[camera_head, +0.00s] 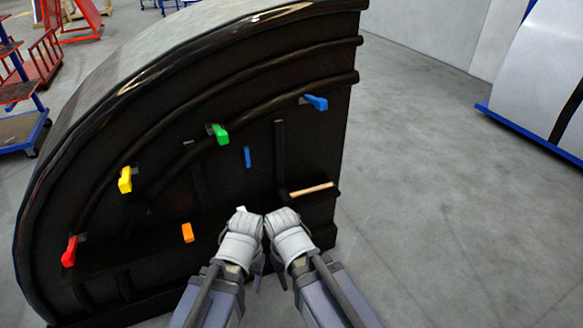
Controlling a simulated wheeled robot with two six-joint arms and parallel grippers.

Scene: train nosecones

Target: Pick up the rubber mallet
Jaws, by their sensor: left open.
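A light wooden handle-like bar (312,189) lies on a small dark ledge at the lower right of the black nosecone (230,175). It may be the rubber mallet's handle; I cannot make out a mallet head against the dark ledge. My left gripper (241,222) is open in front of the nosecone's lower part, left of the bar. My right gripper (282,222) is close beside it, below and left of the bar. Its jaws are not clear. Both grippers appear apart from the bar.
Red (70,251), yellow (125,180), green (218,134) and blue (316,102) clamps sit along the nosecone's curve. An orange block (187,232) and a small blue piece (247,157) are on its face. Open grey floor (440,200) lies right; a blue-edged white panel (530,75) stands beyond.

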